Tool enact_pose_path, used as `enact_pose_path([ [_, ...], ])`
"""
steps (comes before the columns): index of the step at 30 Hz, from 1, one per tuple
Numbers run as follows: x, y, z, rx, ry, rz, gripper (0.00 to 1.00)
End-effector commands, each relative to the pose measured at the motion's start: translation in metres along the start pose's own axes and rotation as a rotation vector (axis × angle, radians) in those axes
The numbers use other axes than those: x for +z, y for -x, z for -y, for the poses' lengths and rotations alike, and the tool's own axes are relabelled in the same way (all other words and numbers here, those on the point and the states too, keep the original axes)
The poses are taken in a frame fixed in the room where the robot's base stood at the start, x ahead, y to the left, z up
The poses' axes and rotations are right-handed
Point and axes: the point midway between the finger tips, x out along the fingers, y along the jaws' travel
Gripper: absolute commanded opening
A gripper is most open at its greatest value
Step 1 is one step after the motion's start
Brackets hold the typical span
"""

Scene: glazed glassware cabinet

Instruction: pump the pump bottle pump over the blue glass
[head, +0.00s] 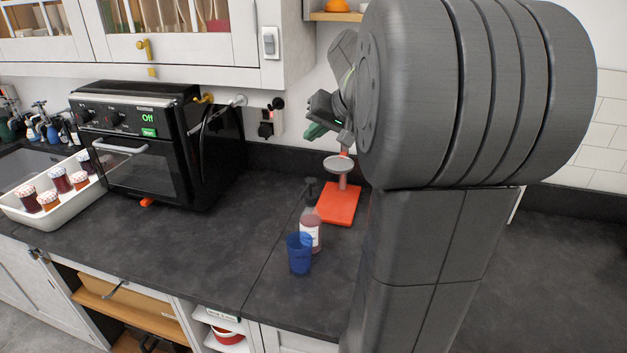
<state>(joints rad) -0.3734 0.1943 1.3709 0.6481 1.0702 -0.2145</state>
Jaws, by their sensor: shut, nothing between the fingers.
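The blue glass (299,254) stands upright on the dark counter near its front edge. The pump bottle (311,229) stands just behind it and a little to the right, with pinkish liquid, a pale label and a dark pump head (311,187). The glass overlaps the bottle's lower left, so I cannot tell if they touch. My gripper (313,130) is small in view, behind and above the bottle near the back wall, apart from bottle and glass. It is shut and empty. My arm hides part of it and the counter to the right.
A black oven (150,145) stands left, beside a white tray (62,207) holding several jars. Glazed wall cabinets (180,40) hang above. The counter between oven and glass is clear.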

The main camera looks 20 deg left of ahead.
Motion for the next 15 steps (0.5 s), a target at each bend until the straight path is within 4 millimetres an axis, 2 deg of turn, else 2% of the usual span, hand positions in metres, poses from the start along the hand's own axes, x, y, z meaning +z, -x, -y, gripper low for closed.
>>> enact_pose_path([
  [8,0.001,-0.002,-0.002,0.000,0.000,0.000,0.00],
  [15,0.011,-0.015,-0.011,0.000,0.000,0.000,0.00],
])
